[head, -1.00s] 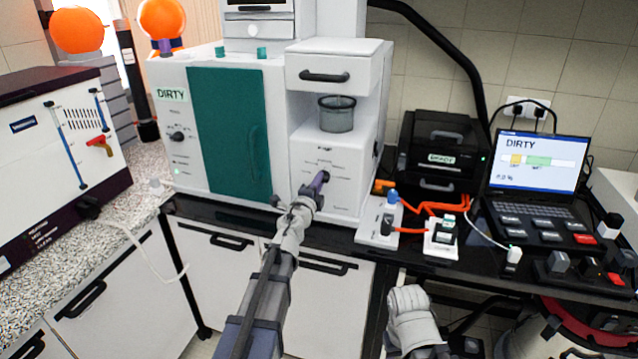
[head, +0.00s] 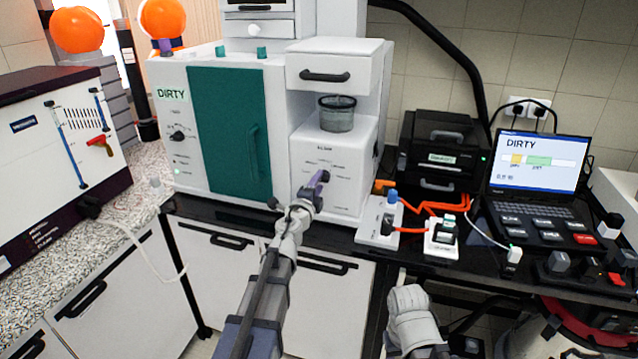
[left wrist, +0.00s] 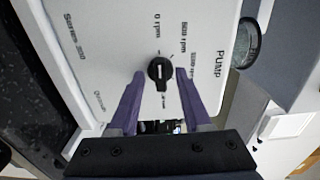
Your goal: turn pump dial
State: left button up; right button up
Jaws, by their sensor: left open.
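The pump dial (left wrist: 159,71) is a round black knob with a white mark on the white pump front. The printed words "PUMP", "0 rpm" and other rpm labels stand around it in the left wrist view. My left gripper (left wrist: 157,76) is open, with its two purple fingers on either side of the dial; whether they touch it I cannot tell. In the head view my left gripper (head: 318,178) is at the front of the white pump unit (head: 348,152) and hides the dial. My right arm shows at the bottom of the head view, but its fingers do not.
A glass cup (head: 337,114) sits on the pump unit below a drawer (head: 335,66). A teal-doored cabinet marked DIRTY (head: 171,95) stands to the left. A power switch box (head: 441,236), orange cables and a laptop (head: 538,165) are at the right.

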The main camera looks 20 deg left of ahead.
pick_arm(q)
jog(key=s, duration=0.6)
jog(key=shift+s, duration=0.35)
jog(key=shift+a, duration=0.1)
jog(key=s+d+f+n+g+y+p, duration=0.1)
jog(key=s+d+f+n+g+y, duration=0.2)
jog(key=s+f+n+g+y, duration=0.55)
jog(key=s+d+f+n+g+h, duration=0.3)
jog(key=s+d+f+g, duration=0.2)
jog(key=s, duration=0.5)
jog(key=s+d+f+n+g+h, duration=0.3)
jog(key=s+d+f+g, duration=0.1)
jog(key=s+d+f, duration=0.3)
jog(key=s+d, duration=0.2)
jog(key=s, duration=0.1)
jog(key=shift+d+g+h, duration=0.2)
jog(key=shift+g+h, duration=0.15)
dwell(3.7)
